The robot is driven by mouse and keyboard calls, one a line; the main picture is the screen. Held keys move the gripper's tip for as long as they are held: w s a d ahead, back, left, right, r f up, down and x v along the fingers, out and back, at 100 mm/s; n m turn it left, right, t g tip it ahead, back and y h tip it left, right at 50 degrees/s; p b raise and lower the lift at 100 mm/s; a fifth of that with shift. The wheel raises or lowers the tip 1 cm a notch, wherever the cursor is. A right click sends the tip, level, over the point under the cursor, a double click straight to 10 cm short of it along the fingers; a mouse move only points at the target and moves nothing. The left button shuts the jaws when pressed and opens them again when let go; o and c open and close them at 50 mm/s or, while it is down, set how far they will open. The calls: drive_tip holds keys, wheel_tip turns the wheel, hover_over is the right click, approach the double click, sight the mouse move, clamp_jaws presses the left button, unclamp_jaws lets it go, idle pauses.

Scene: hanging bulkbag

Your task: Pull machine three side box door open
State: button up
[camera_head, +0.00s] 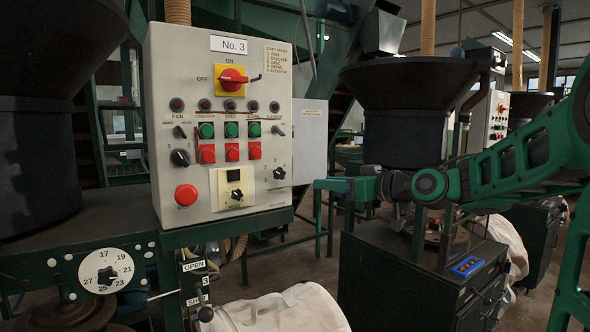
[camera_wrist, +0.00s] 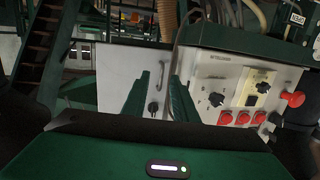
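The machine three control box (camera_head: 218,125) carries a "No. 3" plate. The pale grey side box door (camera_head: 312,140) shows just right of it, with a small label. My gripper (camera_head: 318,184) is in front of and below the side box in the head view. In the wrist view my gripper (camera_wrist: 165,75) has its two green fingers apart, with the latch visible between them. I see no contact, and I cannot tell whether the door is ajar.
The control box face has switches and buttons, also seen in the wrist view (camera_wrist: 240,85). A dark hopper (camera_head: 400,105) stands behind my arm. A dark green cabinet (camera_head: 400,275) stands below right. A pale bag (camera_head: 280,308) hangs at the bottom. Stairs (camera_wrist: 45,40) rise at left.

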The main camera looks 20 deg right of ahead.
sight(297, 165)
drive_tip(key=shift+n+t+y, duration=0.3)
drive_tip(key=shift+t+y, duration=0.2)
drive_tip(key=shift+y, duration=0.1)
drive_tip(key=w+a+r, duration=0.1)
drive_tip(key=w+a, duration=0.1)
drive_tip(key=w, duration=0.1)
drive_tip(key=w+a+r, duration=0.1)
drive_tip(key=w+a, duration=0.1)
drive_tip(key=w, duration=0.1)
drive_tip(key=w+a+r, duration=0.1)
drive_tip(key=w+a, duration=0.1)
drive_tip(key=w, duration=0.2)
drive_tip(key=shift+r, duration=0.15)
clamp_jaws()
idle(0.9)
